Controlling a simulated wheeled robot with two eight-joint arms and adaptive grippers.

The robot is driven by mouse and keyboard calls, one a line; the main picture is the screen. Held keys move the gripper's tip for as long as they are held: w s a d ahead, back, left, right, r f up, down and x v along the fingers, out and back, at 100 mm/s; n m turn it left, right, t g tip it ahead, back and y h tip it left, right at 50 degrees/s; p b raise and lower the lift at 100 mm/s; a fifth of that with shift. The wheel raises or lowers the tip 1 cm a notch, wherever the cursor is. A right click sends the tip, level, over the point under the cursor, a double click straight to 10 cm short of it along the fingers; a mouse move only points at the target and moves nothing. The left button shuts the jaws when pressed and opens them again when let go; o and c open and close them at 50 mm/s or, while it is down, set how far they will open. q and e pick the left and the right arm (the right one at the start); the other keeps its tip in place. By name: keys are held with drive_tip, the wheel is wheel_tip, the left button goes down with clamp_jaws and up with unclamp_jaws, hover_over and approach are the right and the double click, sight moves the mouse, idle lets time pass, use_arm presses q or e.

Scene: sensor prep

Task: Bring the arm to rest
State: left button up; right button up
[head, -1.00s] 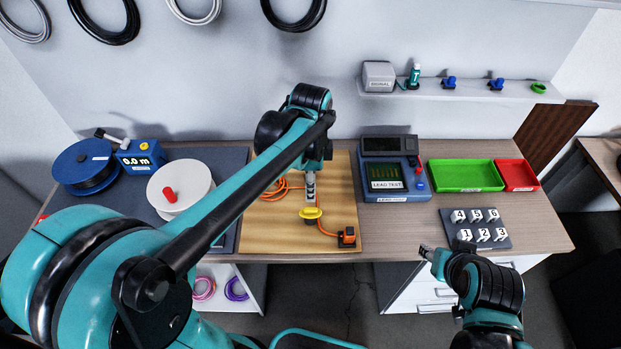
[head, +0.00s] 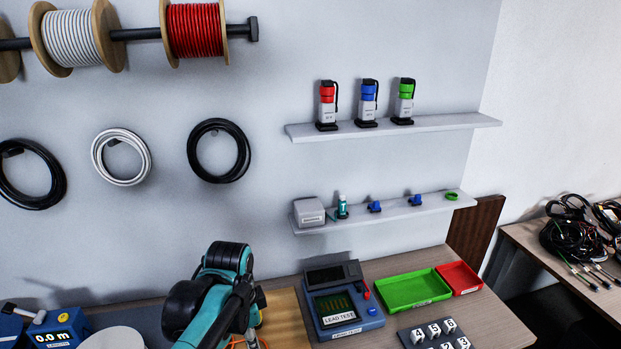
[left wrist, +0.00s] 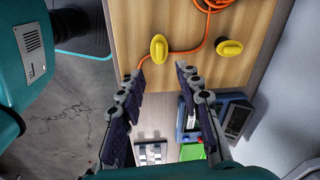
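My left arm (head: 215,310) comes in from the bottom of the head view, over the wooden board (head: 287,322). Its gripper is mostly cut off at the bottom edge there. In the left wrist view my left gripper (left wrist: 160,72) is open, with its two fingers well apart and nothing between them. A yellow piece (left wrist: 158,48) is seen just beyond the fingertips, over the board, with an orange cable (left wrist: 200,30) near it. A second yellow piece (left wrist: 229,47) is to its right. My right arm and gripper are in neither current view.
A blue lead tester (head: 343,312), green tray (head: 413,290), red tray (head: 458,278) and numbered block holder (head: 437,334) stand right of the board. A blue counter box (head: 58,327) is at left. Two shelves (head: 400,131) hold small items above.

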use_arm(q)
drive_tip(key=s+a+f+n+t, duration=0.3)
drive_tip(key=s+n+t, duration=0.3)
drive_tip(key=s+n, duration=0.3)
drive_tip(key=n, duration=0.3)
drive_tip(key=shift+a, duration=0.25)
idle(0.3)
